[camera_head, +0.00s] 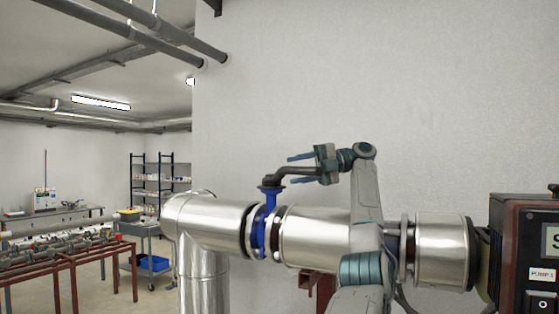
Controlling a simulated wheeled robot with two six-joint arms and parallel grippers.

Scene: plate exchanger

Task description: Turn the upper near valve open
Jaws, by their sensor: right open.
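The valve is a blue body (258,236) clamped between flanges in a shiny metal pipe, with a blue neck rising above it. Its dark lever handle (284,175) bends up from the neck and runs to the right, roughly along the pipe. My right gripper (290,170) is above the pipe with its fingers pointing left. It is open, with one finger above the lever and one below its right end. I cannot tell whether the fingers touch the lever. My left gripper is out of view.
The metal pipe (315,236) crosses the lower middle and bends down at the left. A dark control box (524,250) labelled PUMP 3 stands at the right. A plain wall (400,90) is behind. Red-framed pipework (62,255) and a blue shelf (160,180) are farther left.

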